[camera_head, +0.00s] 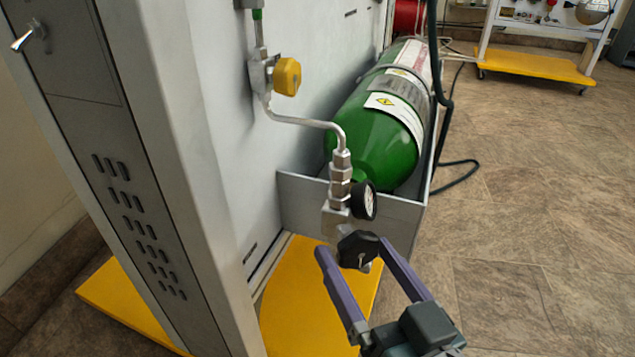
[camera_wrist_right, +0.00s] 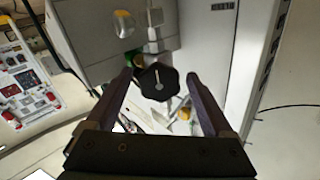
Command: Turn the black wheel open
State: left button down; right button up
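The black wheel (camera_head: 358,249) is a small lobed knob on the metal valve fitting below the round gauge (camera_head: 364,200). It also shows in the right wrist view (camera_wrist_right: 154,83), with a pale centre stem. My right gripper (camera_head: 352,246) comes from the lower right with its two purple-grey fingers on either side of the wheel. In the right wrist view the gripper (camera_wrist_right: 159,74) is open, the wheel lies between the fingertips, and small gaps show on both sides. My left gripper is in neither view.
A green cylinder (camera_head: 372,145) lies in a grey tray behind the valve. A bent metal pipe (camera_head: 305,121) runs up to a yellow knob (camera_head: 287,76) on the grey cabinet panel. A yellow base plate (camera_head: 300,300) is below. The tiled floor on the right is mostly clear.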

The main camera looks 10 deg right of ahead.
jog(key=shift+o, duration=0.2)
jog(key=shift+s, duration=0.15)
jog(key=s+d+p, duration=0.1)
jog(key=s+p, duration=0.1)
jog(key=s, duration=0.7)
jog(key=shift+s+d, duration=0.15)
jog(key=shift+s, duration=0.15)
